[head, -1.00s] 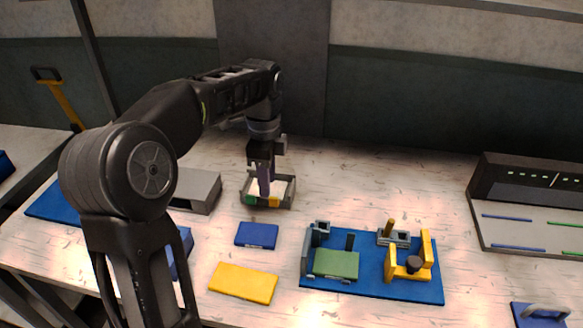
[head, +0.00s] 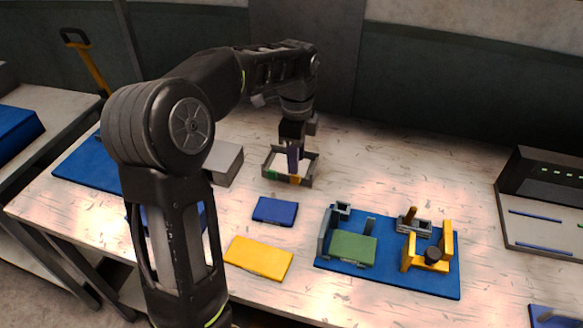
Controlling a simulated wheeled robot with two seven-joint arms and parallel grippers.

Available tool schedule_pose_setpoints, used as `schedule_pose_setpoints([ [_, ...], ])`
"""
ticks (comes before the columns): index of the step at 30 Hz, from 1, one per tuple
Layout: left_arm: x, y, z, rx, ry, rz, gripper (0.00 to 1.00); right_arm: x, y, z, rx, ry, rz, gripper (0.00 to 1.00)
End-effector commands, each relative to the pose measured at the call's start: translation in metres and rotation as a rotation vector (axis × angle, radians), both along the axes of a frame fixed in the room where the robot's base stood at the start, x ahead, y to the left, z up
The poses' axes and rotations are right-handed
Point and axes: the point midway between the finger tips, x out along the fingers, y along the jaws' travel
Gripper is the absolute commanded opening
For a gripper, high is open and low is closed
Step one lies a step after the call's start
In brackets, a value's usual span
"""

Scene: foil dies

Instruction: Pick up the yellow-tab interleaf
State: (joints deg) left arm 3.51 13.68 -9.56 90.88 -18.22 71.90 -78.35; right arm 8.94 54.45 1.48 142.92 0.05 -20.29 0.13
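A small grey open-topped tray (head: 308,181) stands on the bench. A green tab (head: 272,175) and a yellow-orange tab (head: 296,180) show at its near side. The pale sheets inside are mostly too small to make out. My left gripper (head: 293,167) points straight down into the tray, its fingers just behind the yellow-orange tab. The fingers overlap in this view, so I cannot tell whether they are open or touch the interleaf. My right gripper is out of view.
A grey box (head: 224,163) stands left of the tray. A blue block (head: 275,211) and a yellow block (head: 258,258) lie in front. A blue fixture board (head: 388,279) is at the right, with a dark-backed panel (head: 545,178) beyond. Bench right of the tray is clear.

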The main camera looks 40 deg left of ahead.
Motion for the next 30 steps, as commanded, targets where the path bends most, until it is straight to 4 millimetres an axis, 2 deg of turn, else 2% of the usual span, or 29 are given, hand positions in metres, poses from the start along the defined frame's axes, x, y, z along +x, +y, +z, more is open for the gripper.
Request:
schedule_pose_setpoints([
  [7, -0.001, 0.000, -0.009, 0.000, 0.004, 0.000, 0.35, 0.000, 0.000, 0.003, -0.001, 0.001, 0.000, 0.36],
  [16, -0.002, 0.001, -0.049, -0.001, 0.003, -0.001, 0.35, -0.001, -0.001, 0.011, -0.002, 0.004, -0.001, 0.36],
  [30, -0.002, 0.001, -0.052, 0.000, 0.001, -0.001, 0.35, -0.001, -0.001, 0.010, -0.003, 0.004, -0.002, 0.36],
])
